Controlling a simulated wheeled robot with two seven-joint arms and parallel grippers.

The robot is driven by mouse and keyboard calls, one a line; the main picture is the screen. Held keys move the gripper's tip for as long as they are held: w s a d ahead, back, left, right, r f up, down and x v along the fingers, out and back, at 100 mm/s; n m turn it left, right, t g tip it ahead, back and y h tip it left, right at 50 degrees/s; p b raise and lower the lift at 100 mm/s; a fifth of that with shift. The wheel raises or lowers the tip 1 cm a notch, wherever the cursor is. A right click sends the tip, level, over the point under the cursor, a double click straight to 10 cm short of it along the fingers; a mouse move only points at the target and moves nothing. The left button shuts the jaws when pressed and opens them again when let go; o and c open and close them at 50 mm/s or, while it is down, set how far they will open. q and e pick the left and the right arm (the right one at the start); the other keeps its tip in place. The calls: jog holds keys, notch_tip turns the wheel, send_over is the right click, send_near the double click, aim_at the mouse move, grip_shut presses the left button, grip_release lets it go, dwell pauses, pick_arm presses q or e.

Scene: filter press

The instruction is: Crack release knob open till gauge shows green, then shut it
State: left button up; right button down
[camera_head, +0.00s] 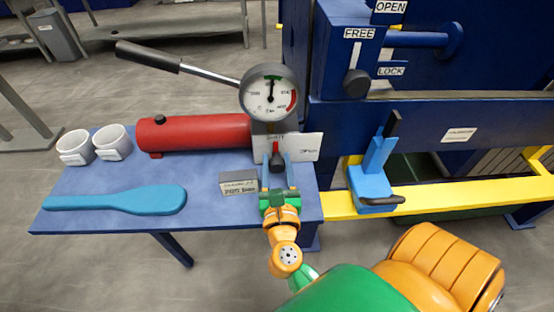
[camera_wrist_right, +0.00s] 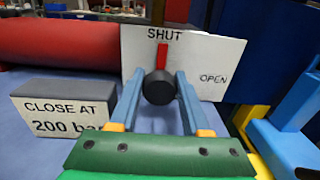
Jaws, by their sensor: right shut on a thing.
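The release knob (camera_wrist_right: 159,88) is a dark round knob with a red pointer (camera_wrist_right: 162,57) on a white plate (camera_wrist_right: 206,65). The pointer stands upright below the word SHUT; OPEN is at the plate's lower right. In the wrist view the two blue-grey fingers of my right gripper (camera_wrist_right: 160,92) are on either side of the knob, shut on it. The head view shows my right gripper (camera_head: 277,170) reaching the plate from the front. The round gauge (camera_head: 268,92) sits above the plate; its needle points up at the green band at the top. My left gripper is out of view.
A grey block (camera_wrist_right: 62,108) reading CLOSE AT 200 bar stands left of the knob. A red cylinder (camera_head: 200,132), two white cups (camera_head: 75,148) and a blue paddle (camera_head: 130,199) are on the blue table (camera_head: 90,186). A black-handled lever (camera_head: 150,58) and a blue latch (camera_head: 374,175) flank the gauge.

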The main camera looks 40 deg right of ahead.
aim_at(277, 168)
jog(key=c, duration=0.7)
grip_release()
jog(key=b+v, duration=0.3)
jog(key=v, duration=0.3)
jog(key=shift+s+a+f, duration=0.15)
jog(key=shift+s+a, duration=0.1)
jog(key=shift+s, duration=0.2)
